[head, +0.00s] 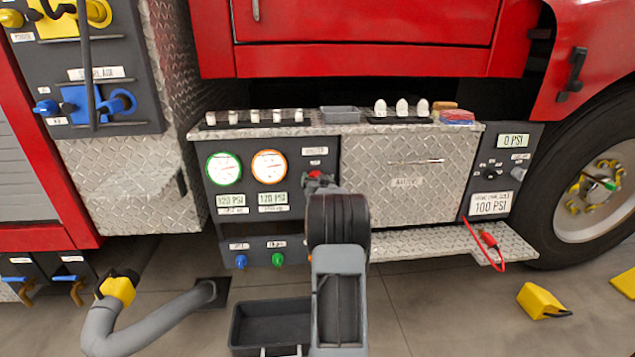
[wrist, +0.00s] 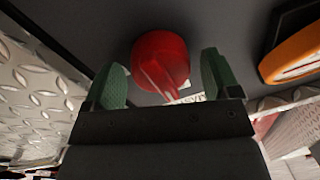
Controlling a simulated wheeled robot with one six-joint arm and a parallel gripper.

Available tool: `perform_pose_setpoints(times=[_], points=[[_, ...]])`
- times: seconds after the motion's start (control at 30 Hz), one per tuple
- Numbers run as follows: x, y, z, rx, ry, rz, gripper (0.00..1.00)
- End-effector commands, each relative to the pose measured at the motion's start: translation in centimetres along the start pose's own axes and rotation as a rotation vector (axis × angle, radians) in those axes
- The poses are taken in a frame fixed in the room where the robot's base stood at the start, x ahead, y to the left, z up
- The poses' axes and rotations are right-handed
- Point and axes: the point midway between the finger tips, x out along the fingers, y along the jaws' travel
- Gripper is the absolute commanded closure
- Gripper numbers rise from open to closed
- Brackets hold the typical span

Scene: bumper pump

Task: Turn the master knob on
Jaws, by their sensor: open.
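The red master knob (wrist: 160,60) sits on the dark panel. In the wrist view it is a round knob with a raised pointer-like bar, and part of a white label shows just below it. My open gripper (wrist: 163,76) has one green-padded finger on each side of the knob, with visible gaps; I cannot tell how deep the fingers reach around it. In the head view the knob (head: 315,178) shows just above my arm, below a small white label (head: 314,151). My arm hides most of the gripper there.
Two round gauges, one green-rimmed (head: 224,169) and one orange-rimmed (head: 269,167), are left of the knob. A diamond-plate cabinet (head: 400,185) is to its right. Blue (head: 241,261) and green (head: 278,260) knobs sit lower. A dark tray (head: 240,325) is below.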

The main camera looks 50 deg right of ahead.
Motion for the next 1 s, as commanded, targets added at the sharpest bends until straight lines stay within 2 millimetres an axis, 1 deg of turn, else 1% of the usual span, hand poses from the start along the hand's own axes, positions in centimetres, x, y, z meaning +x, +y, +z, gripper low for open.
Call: perform_pose_setpoints(times=[0.17,0.2,0.7,0.73,0.87,1.0], points=[[0.0,-0.01,0.0,0.0,0.0,0.0,0.18],[-0.01,-0.01,0.0,0.0,0.0,0.0,0.2],[-0.03,0.03,-0.02,0.0,0.0,0.0,0.67],[0.13,0.26,-0.06,0.0,0.0,0.001,0.67],[0.0,0.15,-0.06,0.01,0.002,0.001,0.67],[-0.03,0.17,-0.05,0.052,0.005,0.001,0.67]])
